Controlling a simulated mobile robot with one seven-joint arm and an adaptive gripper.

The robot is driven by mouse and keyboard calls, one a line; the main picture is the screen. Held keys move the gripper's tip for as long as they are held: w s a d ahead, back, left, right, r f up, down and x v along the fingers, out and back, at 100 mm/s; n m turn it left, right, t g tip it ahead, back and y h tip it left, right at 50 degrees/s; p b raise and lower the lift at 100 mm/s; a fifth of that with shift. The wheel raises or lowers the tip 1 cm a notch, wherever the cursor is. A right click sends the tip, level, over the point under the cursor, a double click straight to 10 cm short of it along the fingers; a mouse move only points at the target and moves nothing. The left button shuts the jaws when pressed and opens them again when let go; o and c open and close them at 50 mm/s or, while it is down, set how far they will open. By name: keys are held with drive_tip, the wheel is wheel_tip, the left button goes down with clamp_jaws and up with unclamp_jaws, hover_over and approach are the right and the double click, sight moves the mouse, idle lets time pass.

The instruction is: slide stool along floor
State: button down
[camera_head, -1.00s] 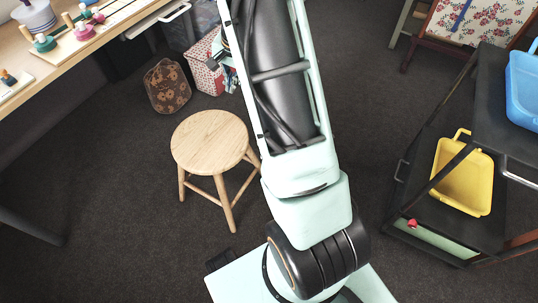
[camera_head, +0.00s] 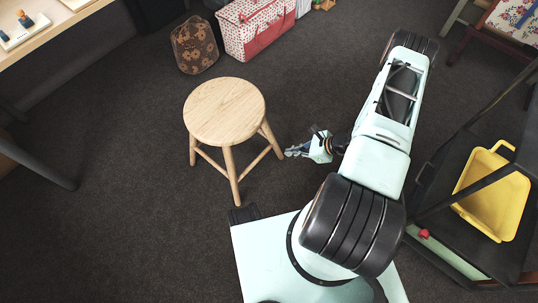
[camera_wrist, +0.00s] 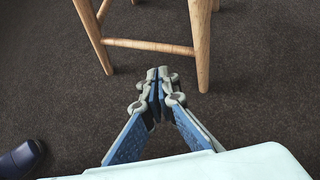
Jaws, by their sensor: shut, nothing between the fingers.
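The wooden stool (camera_head: 225,111), with a round light seat and splayed legs joined by rungs, stands upright on the dark carpet left of my arm. My gripper (camera_head: 288,152) is low, just right of the stool's right leg in the head view. In the wrist view my gripper (camera_wrist: 156,74) is shut and empty, its tips pointing at the stool's lower part. There the stool legs (camera_wrist: 200,45) and a rung rise ahead of the tips, with a small gap that looks clear of contact. The seat is out of the wrist view.
A black cart with a yellow bin (camera_head: 492,190) stands at the right. A brown patterned basket (camera_head: 195,46) and a red-and-white box (camera_head: 262,27) sit behind the stool. A table (camera_head: 52,28) is at upper left. Carpet left of the stool is clear.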

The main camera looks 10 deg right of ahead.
drive_tip(key=w+a+f+m+b, duration=0.1)
drive_tip(key=w+a+f+b, duration=0.3)
drive_tip(key=a+f, duration=0.4)
wheel_tip(320, 180, down, 3)
drive_tip(key=shift+w+a+r+h+b, duration=0.25)
drive_tip(key=shift+w+h+b, duration=0.1)
drive_tip(key=shift+b, duration=0.1)
drive_tip(key=shift+a, duration=0.1)
